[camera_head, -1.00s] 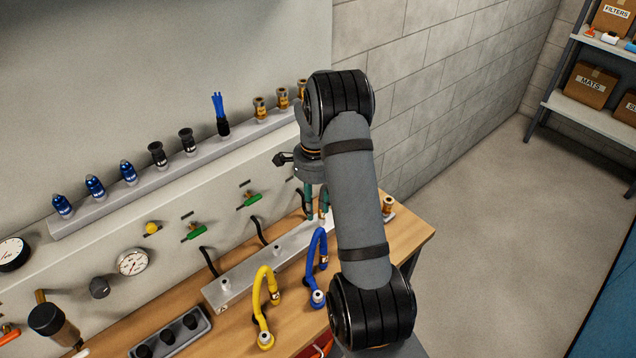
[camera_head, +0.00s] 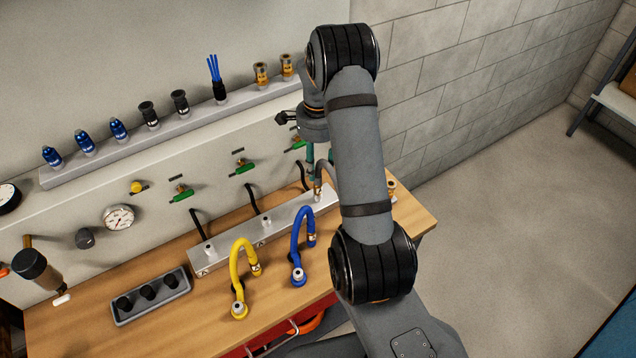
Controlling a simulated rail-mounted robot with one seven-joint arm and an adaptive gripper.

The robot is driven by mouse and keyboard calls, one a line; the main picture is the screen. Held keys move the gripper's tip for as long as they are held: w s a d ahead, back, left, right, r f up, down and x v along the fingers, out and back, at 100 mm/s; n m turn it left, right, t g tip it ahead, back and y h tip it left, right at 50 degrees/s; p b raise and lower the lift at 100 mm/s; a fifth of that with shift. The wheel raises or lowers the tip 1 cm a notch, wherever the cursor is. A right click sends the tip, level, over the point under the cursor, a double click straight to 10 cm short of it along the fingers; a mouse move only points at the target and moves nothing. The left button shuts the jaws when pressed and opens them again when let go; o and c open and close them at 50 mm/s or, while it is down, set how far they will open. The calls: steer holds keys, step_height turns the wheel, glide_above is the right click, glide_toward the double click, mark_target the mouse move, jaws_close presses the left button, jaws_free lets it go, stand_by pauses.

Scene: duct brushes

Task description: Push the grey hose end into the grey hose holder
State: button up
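The grey hose (camera_head: 325,168) arches beside my forearm, which hides part of it. Its end with a brass-coloured collar (camera_head: 318,187) points down at the right part of the metal block. The grey hose holder seems to be the socket there, and I cannot tell whether the end is seated in it or just above. My gripper (camera_head: 316,163) points down at the hose end. One teal finger shows to its left; the other is mostly hidden by my arm. Whether the fingers grip the hose cannot be seen.
The metal block (camera_head: 228,250) has two bare sockets to the left. A yellow hose (camera_head: 236,262) and a blue hose (camera_head: 297,240) arch in front of it. A grey tray (camera_head: 152,297) with black caps sits left. Green-handled valves (camera_head: 243,167) line the wall behind.

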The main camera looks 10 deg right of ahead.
mark_target(318, 184)
step_height(318, 184, down, 9)
steer(key=b, duration=0.7)
steer(key=shift+b, duration=0.5)
stand_by(1.1)
steer(key=shift+c, duration=1.4)
jaws_close()
steer(key=shift+r, duration=0.2)
steer(key=shift+r+p, duration=1.9)
steer(key=shift+r, duration=1)
